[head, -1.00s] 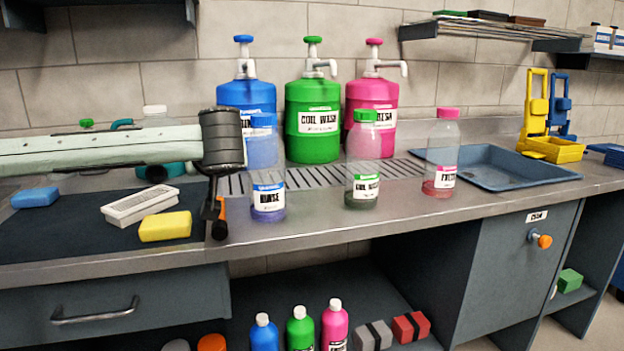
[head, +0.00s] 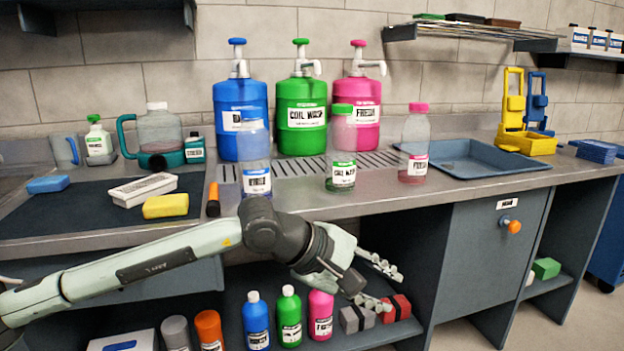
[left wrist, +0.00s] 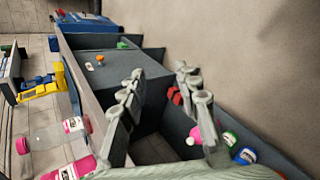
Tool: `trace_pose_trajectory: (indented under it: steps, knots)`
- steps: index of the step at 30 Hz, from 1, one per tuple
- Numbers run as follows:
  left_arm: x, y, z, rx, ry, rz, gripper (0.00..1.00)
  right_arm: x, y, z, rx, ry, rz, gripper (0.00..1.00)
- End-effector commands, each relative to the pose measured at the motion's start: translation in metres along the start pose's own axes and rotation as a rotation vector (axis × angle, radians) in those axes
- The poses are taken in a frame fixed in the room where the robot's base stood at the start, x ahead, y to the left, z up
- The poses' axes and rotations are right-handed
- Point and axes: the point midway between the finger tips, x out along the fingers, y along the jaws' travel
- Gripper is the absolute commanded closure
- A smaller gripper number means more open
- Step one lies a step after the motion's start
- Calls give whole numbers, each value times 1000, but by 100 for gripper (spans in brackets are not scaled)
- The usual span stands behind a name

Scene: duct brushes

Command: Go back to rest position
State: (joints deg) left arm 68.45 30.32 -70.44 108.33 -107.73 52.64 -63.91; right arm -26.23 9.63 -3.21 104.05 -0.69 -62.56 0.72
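My left gripper (head: 378,285) is in front of the bench's lower shelf in the head view, its arm coming in from the left. Its two fingers are spread apart with nothing between them. In the left wrist view the open fingers (left wrist: 160,105) show with a gap between them, over the bench front and lower shelf. My right gripper is in neither view.
On the bench (head: 400,208) stand a blue-label bottle (head: 256,172), a green-capped bottle (head: 342,150) and a pink-capped bottle (head: 415,145), before large pump jugs. A tray (head: 475,170) sits right. Small bottles (head: 290,318) and a red block (head: 397,307) are below, near my gripper.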

Motion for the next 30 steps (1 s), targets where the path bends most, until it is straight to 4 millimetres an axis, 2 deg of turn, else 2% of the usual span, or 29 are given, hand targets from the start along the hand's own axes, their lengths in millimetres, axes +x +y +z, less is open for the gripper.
trace_pose_trajectory:
  steps: [1,3,5,7,8,9,11,12,14,15,17,19,20,23,24,26,30]
  knots:
    - [9,5,34,-192,-170,69,68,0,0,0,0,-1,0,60]
    - [4,28,65,-484,-394,174,68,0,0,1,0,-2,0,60]
    - [-8,50,74,-749,-573,265,68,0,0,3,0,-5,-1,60]
    - [-26,72,60,-1075,-765,372,68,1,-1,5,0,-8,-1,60]
    - [-35,80,47,-1218,-842,420,68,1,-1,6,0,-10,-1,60]
    - [-45,84,22,-1413,-939,488,68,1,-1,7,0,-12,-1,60]
    - [-58,81,-23,-1696,-1069,591,68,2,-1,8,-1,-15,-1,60]
    - [-64,73,-52,-1856,-1137,656,68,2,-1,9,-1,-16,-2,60]
    - [-68,53,-93,-2070,-1220,748,68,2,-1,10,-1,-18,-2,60]
    - [-70,36,-119,-2199,-1265,810,68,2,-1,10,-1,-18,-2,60]
    - [-69,6,-154,-2381,-1323,900,68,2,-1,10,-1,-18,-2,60]
    - [-67,-36,-190,-2573,-1374,1014,68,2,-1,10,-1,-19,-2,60]
    - [-65,-54,-203,2590,1361,-1039,68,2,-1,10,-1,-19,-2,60]
    - [-59,-123,-239,2359,1174,-1015,68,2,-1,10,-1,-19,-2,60]
    - [-56,-152,-249,2270,1104,-1006,68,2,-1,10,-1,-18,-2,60]
    - [-51,-196,-262,2137,1006,-995,68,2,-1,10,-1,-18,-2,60]
    - [-42,-303,-272,1837,791,-976,68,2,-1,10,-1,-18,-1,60]
